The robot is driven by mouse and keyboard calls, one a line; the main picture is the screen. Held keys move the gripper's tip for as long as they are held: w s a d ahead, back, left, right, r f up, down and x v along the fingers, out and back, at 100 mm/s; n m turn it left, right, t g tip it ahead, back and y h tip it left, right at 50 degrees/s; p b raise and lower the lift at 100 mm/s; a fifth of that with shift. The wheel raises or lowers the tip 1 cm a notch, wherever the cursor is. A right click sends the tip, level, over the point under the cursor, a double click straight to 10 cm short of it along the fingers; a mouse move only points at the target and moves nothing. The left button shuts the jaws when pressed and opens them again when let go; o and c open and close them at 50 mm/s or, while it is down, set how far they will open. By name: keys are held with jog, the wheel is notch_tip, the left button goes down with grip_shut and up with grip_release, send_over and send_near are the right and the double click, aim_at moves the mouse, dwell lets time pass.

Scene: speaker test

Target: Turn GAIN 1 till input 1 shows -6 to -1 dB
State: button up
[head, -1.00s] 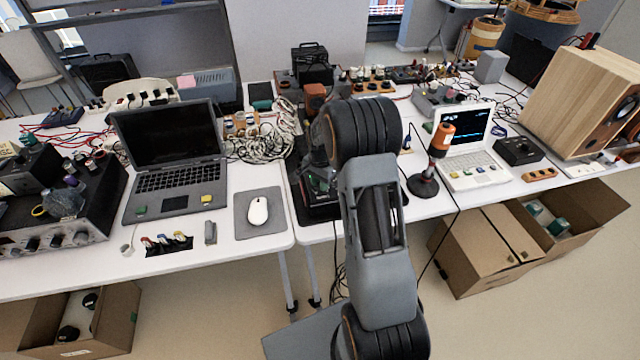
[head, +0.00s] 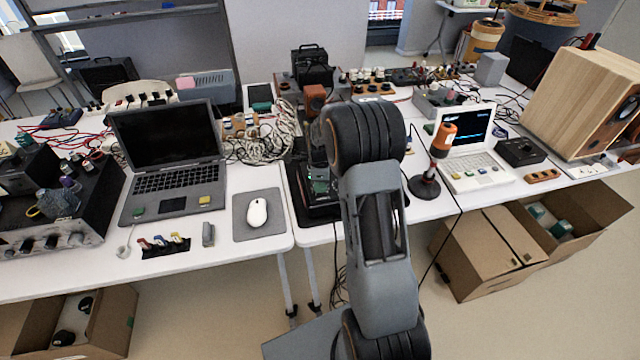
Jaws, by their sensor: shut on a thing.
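A dark box-shaped device with small green lights (head: 318,186) stands on a dark mat near the front edge of the right-hand table. My arm covers its right part. I cannot make out a GAIN 1 knob or read an input level on it. My arm reaches forward over the table edge, and its large dark joint hides what lies behind it. A white laptop (head: 474,172) on the right has a lit dark screen (head: 466,124) with blue traces, too small to read.
An orange-topped microphone on a stand (head: 443,140) is right of my arm. A wooden speaker (head: 575,95) stands far right. A dark laptop (head: 170,150) and a white mouse (head: 257,212) are on the left table. Cables (head: 265,140) crowd the back. Open cardboard boxes stand below.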

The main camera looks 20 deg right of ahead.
jog(key=m, duration=0.3)
jog(key=shift+m, duration=0.3)
jog(key=shift+m+b, duration=0.3)
jog(key=shift+m, duration=1.5)
jog(key=o, duration=0.9)
jog(key=shift+r, duration=0.1)
notch_tip(320, 180, up, 14)
jog(key=shift+f, duration=0.15)
